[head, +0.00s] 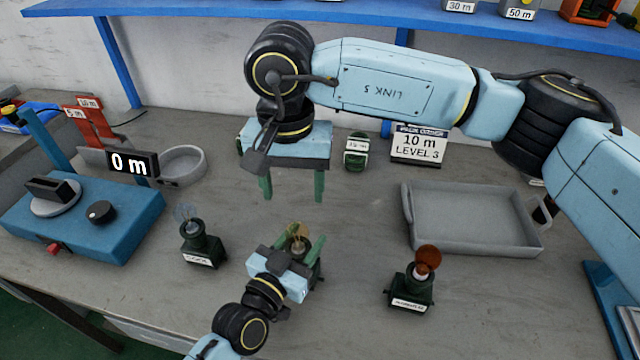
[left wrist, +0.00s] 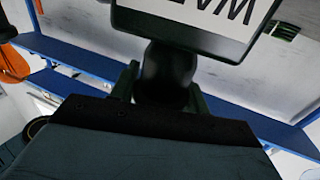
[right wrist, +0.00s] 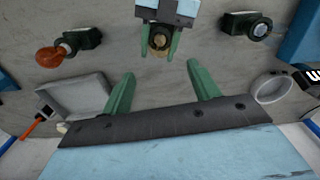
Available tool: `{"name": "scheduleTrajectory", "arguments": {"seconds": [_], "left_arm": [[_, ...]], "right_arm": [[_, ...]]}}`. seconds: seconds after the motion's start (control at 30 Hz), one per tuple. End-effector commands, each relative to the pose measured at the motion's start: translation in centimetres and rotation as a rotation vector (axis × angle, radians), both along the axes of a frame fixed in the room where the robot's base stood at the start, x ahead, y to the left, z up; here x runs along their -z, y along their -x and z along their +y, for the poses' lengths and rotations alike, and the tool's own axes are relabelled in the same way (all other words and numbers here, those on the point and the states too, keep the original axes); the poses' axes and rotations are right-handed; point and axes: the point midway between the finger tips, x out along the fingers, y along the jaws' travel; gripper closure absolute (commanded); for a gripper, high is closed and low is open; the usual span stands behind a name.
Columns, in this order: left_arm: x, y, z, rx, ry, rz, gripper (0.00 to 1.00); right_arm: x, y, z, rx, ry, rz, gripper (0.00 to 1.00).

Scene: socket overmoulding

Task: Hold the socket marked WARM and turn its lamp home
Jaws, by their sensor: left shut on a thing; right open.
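The middle socket (head: 314,272) is dark green and holds an amber lamp (head: 299,237). My left gripper (head: 292,250) is shut on this socket from the front, and the socket is partly hidden behind it. In the left wrist view its label (left wrist: 205,20) is upside down and cut off; the letters that show fit WARM. My right gripper (head: 292,188) points down, open and empty, behind and above the lamp. In the right wrist view the lamp (right wrist: 159,41) lies ahead of the open fingers, apart from them. How far the lamp is turned in cannot be told.
A socket with a clear lamp (head: 202,245) stands to the left, one with an orange lamp (head: 411,290) to the right. A grey tray (head: 408,235) is at the right, a blue tester (head: 125,228) reading 0 m and a round dish (head: 200,160) at the left. A sign (head: 418,144) stands behind.

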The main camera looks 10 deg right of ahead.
Motion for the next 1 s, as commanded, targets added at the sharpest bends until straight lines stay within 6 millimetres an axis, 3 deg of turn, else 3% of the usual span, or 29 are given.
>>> {"name": "scheduleTrajectory", "arguments": {"seconds": [0.03, 0.2, 1.0], "left_arm": [[-0.1, 0.0, 0.0, 0.0, 0.001, -0.001, 0.79], [-0.1, 0.0, 0.0, 0.0, 0.001, -0.001, 0.79], [-0.1, 0.0, 0.0, 0.0, 0.001, -0.001, 0.79]], "right_arm": [[-1.1, 0.0, 0.0, 0.0, 0.0, -0.004, 0.39], [-0.3, 0.3, -0.4, 0.221, -0.059, 0.014, 0.39], [0.2, 0.7, -2.9, 1.215, -0.268, 0.152, 0.39]]}}
